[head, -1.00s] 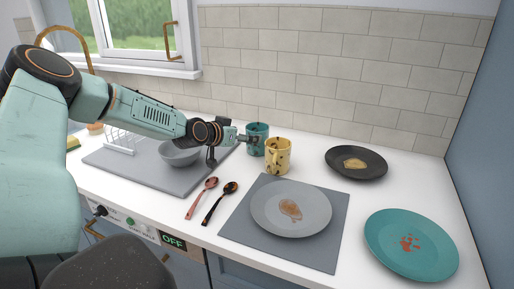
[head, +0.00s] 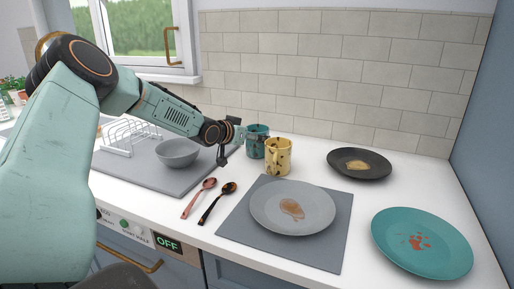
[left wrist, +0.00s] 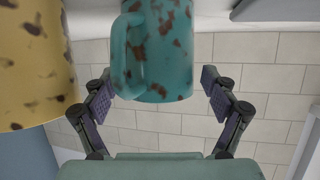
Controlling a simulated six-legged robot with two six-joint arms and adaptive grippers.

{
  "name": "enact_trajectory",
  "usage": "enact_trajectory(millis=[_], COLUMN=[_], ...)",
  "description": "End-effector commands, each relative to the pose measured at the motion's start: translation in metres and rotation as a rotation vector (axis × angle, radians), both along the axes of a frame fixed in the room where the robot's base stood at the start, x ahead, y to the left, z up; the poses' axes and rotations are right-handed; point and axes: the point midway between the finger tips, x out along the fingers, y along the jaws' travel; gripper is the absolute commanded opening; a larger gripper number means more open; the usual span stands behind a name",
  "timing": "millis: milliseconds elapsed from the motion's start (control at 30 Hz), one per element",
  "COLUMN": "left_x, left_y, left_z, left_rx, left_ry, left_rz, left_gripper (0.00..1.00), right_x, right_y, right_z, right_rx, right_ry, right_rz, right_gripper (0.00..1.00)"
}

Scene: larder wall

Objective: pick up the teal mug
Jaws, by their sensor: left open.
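The teal mug (head: 257,142) with dark brown blotches stands upright on the white counter near the tiled wall, partly behind the yellow mug. My left gripper (head: 238,138) is just left of it in the head view, at about mug height. In the left wrist view, the two fingers of my left gripper (left wrist: 158,92) are spread wide and empty. The teal mug (left wrist: 162,48) appears upside down there, centred between the fingertips, with its handle towards the left finger. I cannot tell whether a finger touches it. My right gripper is in neither view.
A yellow blotched mug (head: 278,158) stands close beside the teal one, and is near the left finger in the wrist view. A grey bowl (head: 177,154), two spoons (head: 218,205), a grey plate (head: 292,208), a black plate (head: 359,164) and a teal plate (head: 421,243) lie around.

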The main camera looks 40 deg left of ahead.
Motion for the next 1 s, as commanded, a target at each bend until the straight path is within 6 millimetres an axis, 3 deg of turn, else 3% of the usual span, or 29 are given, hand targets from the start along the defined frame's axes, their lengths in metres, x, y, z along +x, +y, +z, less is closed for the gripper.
enact_trajectory(millis=[433, 1000], left_x=[0.0076, 0.0074], left_y=[-0.0007, -0.0004], left_z=[-0.0025, -0.0024], left_rx=[-0.003, -0.003], left_ry=[0.000, -0.001], left_rz=[-0.001, -0.001], left_gripper=[0.85, 0.36], right_x=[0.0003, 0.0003], right_y=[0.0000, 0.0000], right_z=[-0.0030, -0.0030], right_rx=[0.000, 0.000], right_ry=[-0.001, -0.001], right_rz=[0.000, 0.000], right_gripper=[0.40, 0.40])
